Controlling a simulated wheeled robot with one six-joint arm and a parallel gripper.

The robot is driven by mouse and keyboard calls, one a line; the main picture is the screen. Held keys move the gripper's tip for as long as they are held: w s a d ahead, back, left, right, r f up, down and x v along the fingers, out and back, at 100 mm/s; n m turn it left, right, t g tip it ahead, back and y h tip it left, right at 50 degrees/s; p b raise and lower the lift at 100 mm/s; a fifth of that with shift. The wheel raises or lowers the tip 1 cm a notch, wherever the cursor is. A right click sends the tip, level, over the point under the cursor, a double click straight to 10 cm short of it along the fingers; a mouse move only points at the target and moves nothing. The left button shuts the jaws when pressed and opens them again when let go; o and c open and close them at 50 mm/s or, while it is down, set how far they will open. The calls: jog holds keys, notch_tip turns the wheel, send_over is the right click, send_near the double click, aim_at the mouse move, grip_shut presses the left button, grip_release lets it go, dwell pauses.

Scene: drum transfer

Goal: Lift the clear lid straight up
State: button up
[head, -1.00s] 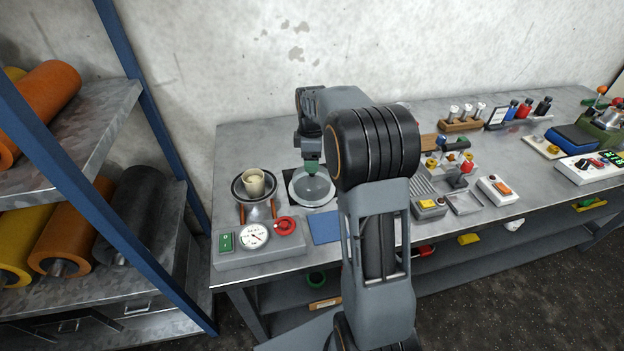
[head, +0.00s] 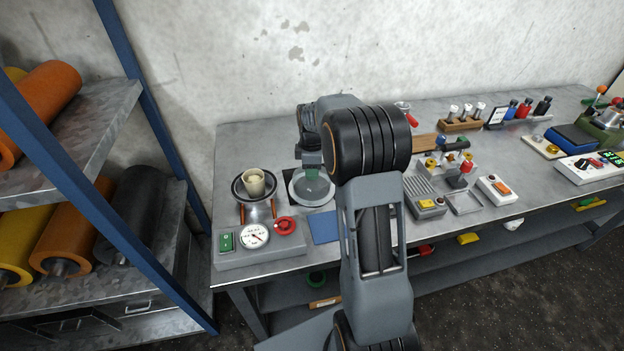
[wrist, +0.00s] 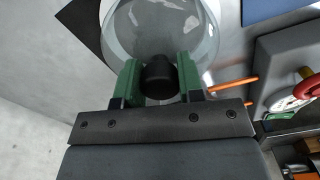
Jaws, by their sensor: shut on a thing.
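The clear lid (head: 313,188) is a see-through dome near the left end of the bench in the head view. It fills the upper middle of the wrist view (wrist: 125,38), with a black knob (wrist: 160,79) on top. My gripper (wrist: 159,82) has green fingers, one on each side of the knob, and is shut on it. In the head view my gripper (head: 312,172) is above the lid, partly hidden by my arm. I cannot tell whether the lid's rim touches what is below it.
A cream cup (head: 254,181) stands in a dark-rimmed bowl left of the lid. A grey panel with a gauge (head: 254,236) and red wheel (head: 285,226) is in front. A blue mat (head: 325,228) lies nearby. Several tools and devices stand to the right.

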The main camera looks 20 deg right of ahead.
grip_shut()
jog(key=shift+r, duration=0.1)
